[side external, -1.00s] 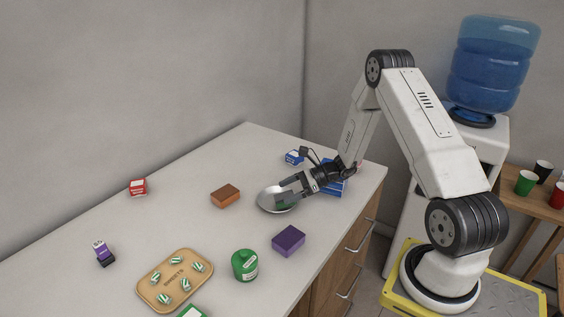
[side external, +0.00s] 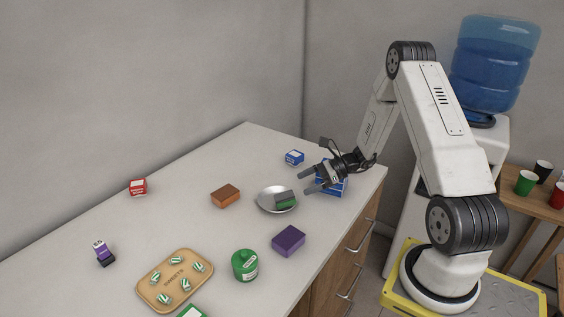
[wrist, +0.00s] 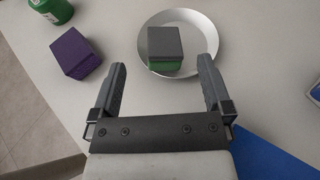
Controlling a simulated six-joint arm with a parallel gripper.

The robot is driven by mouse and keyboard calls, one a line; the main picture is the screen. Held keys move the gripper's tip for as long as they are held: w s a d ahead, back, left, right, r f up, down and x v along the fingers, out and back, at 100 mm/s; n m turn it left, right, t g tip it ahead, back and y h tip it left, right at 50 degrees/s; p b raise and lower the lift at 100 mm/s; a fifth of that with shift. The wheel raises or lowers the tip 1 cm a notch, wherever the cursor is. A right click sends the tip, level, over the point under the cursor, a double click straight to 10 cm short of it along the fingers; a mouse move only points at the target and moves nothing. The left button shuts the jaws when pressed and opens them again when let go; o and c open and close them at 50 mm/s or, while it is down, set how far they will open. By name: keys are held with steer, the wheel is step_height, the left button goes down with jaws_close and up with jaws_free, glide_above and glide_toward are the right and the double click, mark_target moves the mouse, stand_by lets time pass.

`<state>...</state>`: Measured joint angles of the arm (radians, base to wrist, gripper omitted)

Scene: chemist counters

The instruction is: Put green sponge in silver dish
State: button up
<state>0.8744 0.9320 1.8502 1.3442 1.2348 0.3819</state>
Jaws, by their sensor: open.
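The green sponge (side external: 285,200), with a grey layer on top, sits inside the silver dish (side external: 264,204) on the counter. In the wrist view the sponge (wrist: 164,65) lies in the round dish (wrist: 205,40), toward its near side. My gripper (side external: 306,182) is open and empty, to the right of the dish and apart from the sponge. In the wrist view its two fingers (wrist: 162,76) stand wide apart, with the sponge seen between and beyond them.
A purple sponge (side external: 289,241), a brown sponge (side external: 225,195) and a green jar (side external: 245,265) stand around the dish. Blue boxes (side external: 331,187) are near my gripper. A sweets tray (side external: 146,290), a red box (side external: 138,187) and a purple item (side external: 103,253) lie farther left.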

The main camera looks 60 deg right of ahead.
steer(key=shift+a, duration=0.1)
steer(key=shift+a+r+n+g, duration=0.1)
steer(key=shift+a+n+g, duration=0.3)
steer(key=shift+a, duration=0.15)
steer(key=s+a+r+n+g+h, duration=0.1)
steer(key=s+a+n+g, duration=0.1)
steer(key=a+n, duration=0.2)
steer(key=s+a+r+n+g+h, duration=0.1)
steer(key=a+n+g, duration=0.2)
steer(key=a+n, duration=0.1)
steer(key=s+a+r+n+g+h, duration=0.1)
steer(key=s+a+n+g, duration=0.1)
steer(key=a+n+g, duration=0.1)
steer(key=shift+s+a+r+n, duration=0.1)
steer(key=shift+s+a+n, duration=0.1)
steer(key=shift+a, duration=0.25)
steer(key=shift+s+a+n, duration=0.15)
steer(key=shift+a+n, duration=0.05)
steer(key=shift+a, duration=0.2)
steer(key=s+a+r+n+t+h, duration=0.2)
steer(key=s+a+r+n+h, duration=0.2)
steer(key=n, duration=1)
steer(key=a+r+h, duration=0.1)
steer(key=a+h, duration=0.1)
steer(key=shift+s+a+r, duration=0.15)
steer(key=shift+s+a, duration=0.1)
steer(key=shift+a, duration=0.05)
steer(key=shift+n, duration=0.3)
